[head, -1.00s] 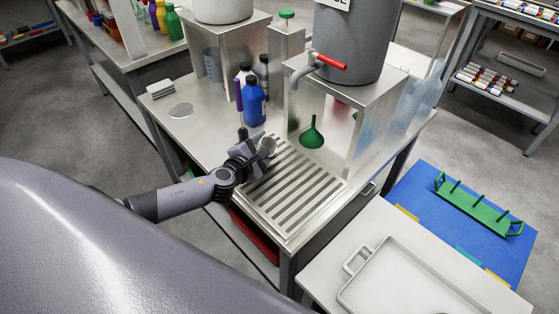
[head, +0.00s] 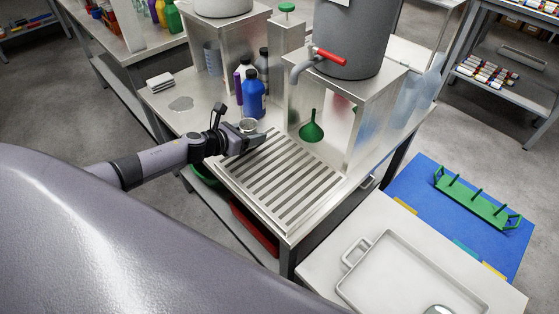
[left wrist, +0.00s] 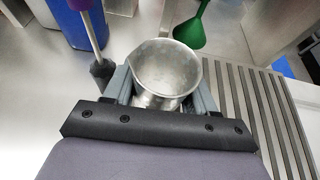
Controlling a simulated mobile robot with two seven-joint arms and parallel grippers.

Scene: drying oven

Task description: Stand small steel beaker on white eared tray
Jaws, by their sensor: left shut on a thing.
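The small steel beaker (head: 248,125) is held in my left gripper (head: 246,138), beside the drain grid on the steel bench. In the left wrist view the beaker (left wrist: 166,75) sits between the two fingers, its open mouth visible and empty. Its lower part is hidden by the gripper, and I cannot tell whether its base touches the bench. The white eared tray (head: 352,278) lies on the light table at lower right, with one ear toward the left. A shiny rounded metal thing (head: 438,310) is at its near part, cut off by the picture edge. My right gripper is not in view.
A blue bottle (head: 253,97) and other bottles stand just behind the beaker. A green funnel (head: 312,130) is under the red-handled tap (head: 330,58). The slatted drain grid (head: 280,180) is bare. A green rack (head: 475,200) sits on a blue mat (head: 420,183).

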